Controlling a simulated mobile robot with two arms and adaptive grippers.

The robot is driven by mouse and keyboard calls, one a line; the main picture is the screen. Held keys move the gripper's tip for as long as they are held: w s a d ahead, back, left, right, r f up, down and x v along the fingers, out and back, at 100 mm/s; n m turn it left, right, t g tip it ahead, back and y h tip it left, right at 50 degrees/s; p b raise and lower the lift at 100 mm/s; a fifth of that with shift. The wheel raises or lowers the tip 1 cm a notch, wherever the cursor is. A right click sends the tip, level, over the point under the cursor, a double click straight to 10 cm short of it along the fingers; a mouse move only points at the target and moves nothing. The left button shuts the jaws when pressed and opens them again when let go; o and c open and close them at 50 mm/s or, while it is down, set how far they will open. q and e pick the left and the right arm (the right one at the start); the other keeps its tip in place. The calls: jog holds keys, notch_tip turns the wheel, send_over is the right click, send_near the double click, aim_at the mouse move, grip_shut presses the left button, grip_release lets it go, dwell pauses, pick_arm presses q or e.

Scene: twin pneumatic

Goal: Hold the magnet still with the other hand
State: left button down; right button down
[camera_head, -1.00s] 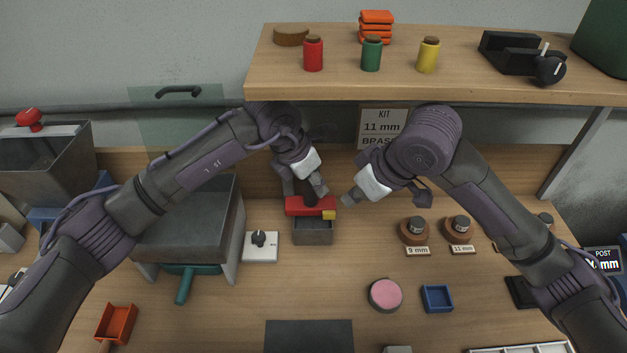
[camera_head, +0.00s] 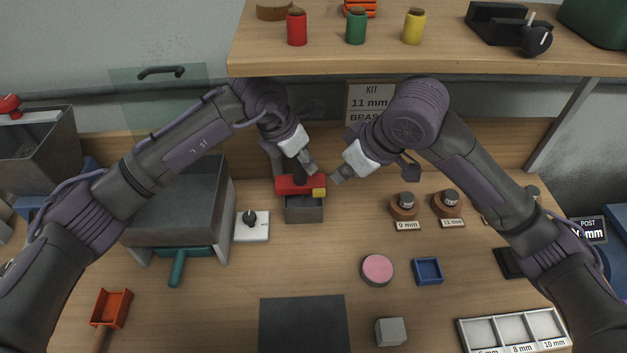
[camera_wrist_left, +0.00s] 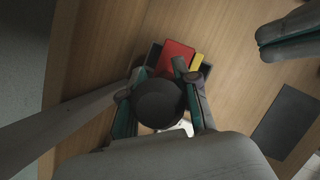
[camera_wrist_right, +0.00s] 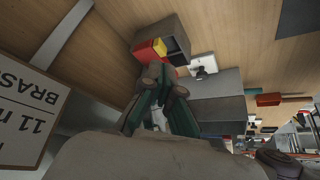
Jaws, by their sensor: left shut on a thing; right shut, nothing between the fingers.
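The magnet is a red bar (camera_head: 292,186) with a yellow end (camera_head: 319,192) and a dark round handle; it lies across the top of a small grey box (camera_head: 304,212). My left gripper (camera_head: 298,168) is shut on its handle from above. In the left wrist view, the round black handle (camera_wrist_left: 160,102) is between the fingers, with the red bar (camera_wrist_left: 175,57) beyond. My right gripper (camera_head: 337,179) is shut and empty, just right of the yellow end. In the right wrist view, its fingers (camera_wrist_right: 162,92) partly cover the magnet (camera_wrist_right: 146,50); contact cannot be told.
A shelf (camera_head: 420,66) with several jars overhangs the back. A grey bin (camera_head: 178,210) and a white dial plate (camera_head: 252,226) stand left. A pink-topped disc (camera_head: 377,269) and blue tray (camera_head: 428,270) lie in front.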

jog(key=shift+s, duration=0.1)
jog(key=n+t, duration=0.1)
jog(key=n, duration=0.6)
send_near(322, 206)
jog(key=s+r, duration=0.3)
jog(key=s, duration=0.1)
jog(key=shift+s+d+f+n+y, duration=0.15)
jog(key=shift+s+n+y, duration=0.2)
jog(key=shift+n, duration=0.15)
jog(key=x, duration=1)
jog(key=shift+w, duration=0.15)
jog(key=w, duration=0.2)
jog(key=shift+w, duration=1.1)
